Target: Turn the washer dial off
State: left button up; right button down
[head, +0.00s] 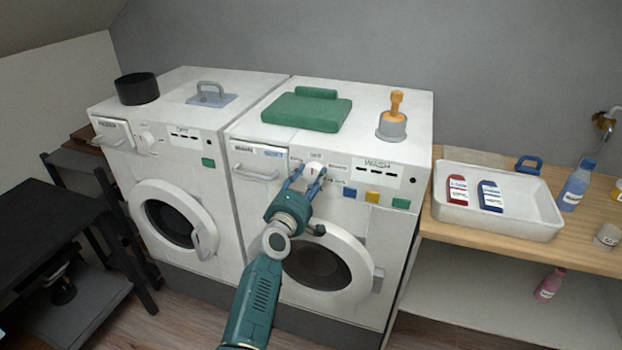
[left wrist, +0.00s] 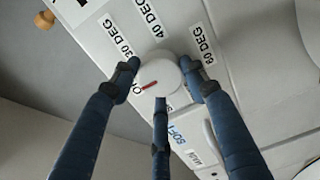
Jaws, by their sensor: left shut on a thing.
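The washer (head: 238,190) is the right of two white machines, labelled WASH. Its white round dial (head: 315,168) is on the front panel. In the left wrist view the dial (left wrist: 158,72) carries a red pointer line slanting down-left toward a partly hidden label starting with "O". Labels 30 DEG, 40 DEG and 60 DEG stand around it. My left gripper (head: 306,183) is shut on the dial, with blue fingers at its left and right sides and a third finger below. My right gripper is in neither view.
A dryer (head: 175,180) stands left of the washer. A wooden shelf (head: 590,235) with a white tray (head: 500,224) stands at right, a black table (head: 45,220) at left.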

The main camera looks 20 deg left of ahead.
pick_arm(q)
jog(key=shift+a+r, duration=0.2)
jog(key=shift+a, duration=0.05)
jog(key=o, duration=1.1)
jog(key=shift+o, duration=0.3)
jog(key=shift+a+f, duration=0.1)
jog(key=shift+f, duration=0.05)
jog(key=shift+s, duration=0.3)
jog(key=s, duration=1.1)
jog(key=shift+s+a, duration=0.15)
jog(key=shift+s, duration=0.05)
